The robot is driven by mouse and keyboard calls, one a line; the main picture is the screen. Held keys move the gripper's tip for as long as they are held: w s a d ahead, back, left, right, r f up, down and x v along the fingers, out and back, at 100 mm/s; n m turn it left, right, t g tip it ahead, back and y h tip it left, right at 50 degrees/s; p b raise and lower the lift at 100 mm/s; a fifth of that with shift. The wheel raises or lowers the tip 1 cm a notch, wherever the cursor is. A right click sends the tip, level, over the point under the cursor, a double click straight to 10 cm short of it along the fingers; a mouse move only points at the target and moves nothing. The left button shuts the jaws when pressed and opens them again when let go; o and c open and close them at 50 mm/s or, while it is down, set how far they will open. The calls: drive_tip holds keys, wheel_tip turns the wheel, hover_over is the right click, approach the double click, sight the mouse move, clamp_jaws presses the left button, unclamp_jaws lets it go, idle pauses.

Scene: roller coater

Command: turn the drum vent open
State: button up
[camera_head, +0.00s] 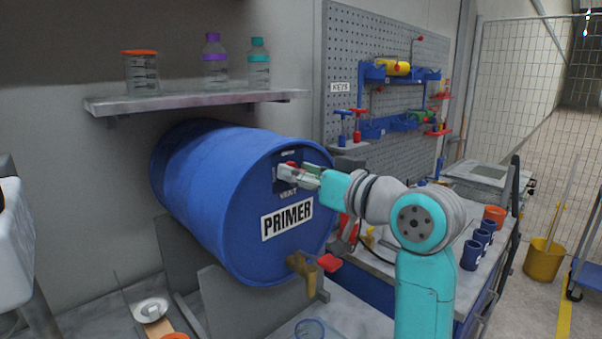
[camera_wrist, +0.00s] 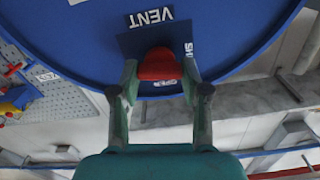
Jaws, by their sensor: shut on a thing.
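The blue drum (camera_head: 215,185) lies on its side in a grey cradle, with a PRIMER label (camera_head: 287,217) on its front face. The drum vent is a red knob (camera_wrist: 159,64) on a dark blue plate marked VENT, high on that face. Another word on the plate is partly hidden. In the head view only a bit of the red knob (camera_head: 292,164) shows. My gripper (camera_head: 293,173) reaches in from the right. In the wrist view my gripper (camera_wrist: 160,74) has one finger on each side of the knob and is shut on it.
A brass tap (camera_head: 301,266) with a red handle (camera_head: 328,262) sticks out low on the drum face, below my gripper. A shelf (camera_head: 190,101) with bottles and a jar hangs above the drum. Several blue cups (camera_head: 471,255) stand on the bench at right.

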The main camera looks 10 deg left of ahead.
drive_tip(key=shift+w+d+f+m, duration=0.1)
drive_tip(key=shift+m, duration=3.9)
drive_tip(key=shift+w+d+f+m, duration=0.1)
drive_tip(key=shift+m, duration=3.9)
drive_tip(key=o, duration=1.1)
drive_tip(key=shift+o, duration=0.2)
drive_tip(key=shift+s, duration=0.1)
drive_tip(key=v, duration=1.2)
